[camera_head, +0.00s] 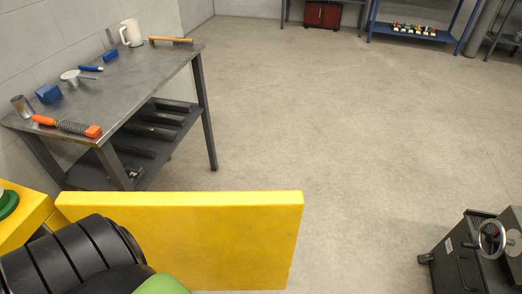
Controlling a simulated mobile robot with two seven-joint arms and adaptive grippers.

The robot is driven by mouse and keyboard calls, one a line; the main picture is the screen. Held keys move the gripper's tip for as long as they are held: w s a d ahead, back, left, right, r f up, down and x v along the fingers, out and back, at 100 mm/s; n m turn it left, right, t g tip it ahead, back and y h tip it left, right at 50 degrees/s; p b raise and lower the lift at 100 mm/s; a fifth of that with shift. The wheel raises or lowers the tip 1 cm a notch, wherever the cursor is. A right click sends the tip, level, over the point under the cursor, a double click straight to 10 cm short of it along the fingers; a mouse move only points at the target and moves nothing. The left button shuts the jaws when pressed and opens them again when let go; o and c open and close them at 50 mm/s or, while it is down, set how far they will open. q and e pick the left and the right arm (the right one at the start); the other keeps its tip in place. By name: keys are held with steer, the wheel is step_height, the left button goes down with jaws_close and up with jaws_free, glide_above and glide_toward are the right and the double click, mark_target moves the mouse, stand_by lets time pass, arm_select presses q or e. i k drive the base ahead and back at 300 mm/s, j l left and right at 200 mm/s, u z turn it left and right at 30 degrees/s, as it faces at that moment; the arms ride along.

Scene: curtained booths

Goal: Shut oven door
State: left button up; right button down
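The yellow oven door (215,235) stands open as an upright slab in the lower left of the head view. The yellow oven body (30,222) shows only in part at the left edge. A dark gap lies between the body and the door's near end. A black ribbed arm part with green pieces covers the door's lower left and much of the oven. Neither of my grippers shows, and contact with the door cannot be seen.
A dark machine with a handwheel (491,238) stands at lower right. A blue rack (415,35) is at the back. The middle floor is clear.

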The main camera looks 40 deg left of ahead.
mark_target(237, 240)
steer(key=i+l+u, duration=0.25)
steer(key=i, duration=0.2)
steer(key=i+l+u, duration=0.25)
steer(key=i+u, duration=0.15)
steer(key=u, duration=0.25)
steer(key=i+u, duration=0.15)
steer(key=u, duration=0.3)
steer(key=i+l+u, duration=0.15)
steer(key=u, duration=0.25)
steer(key=i+l+u, duration=0.1)
steer(key=u, duration=0.3)
steer(key=i+l+u, duration=0.1)
steer(key=l+u, duration=0.3)
steer(key=i+l+u, duration=0.1)
steer(key=u, duration=0.3)
steer(key=l+u, duration=0.2)
steer(key=u, duration=0.2)
steer(key=i+l+u, duration=0.1)
steer(key=u, duration=0.3)
steer(key=l+u, duration=0.5)
steer(key=u, duration=0.3)
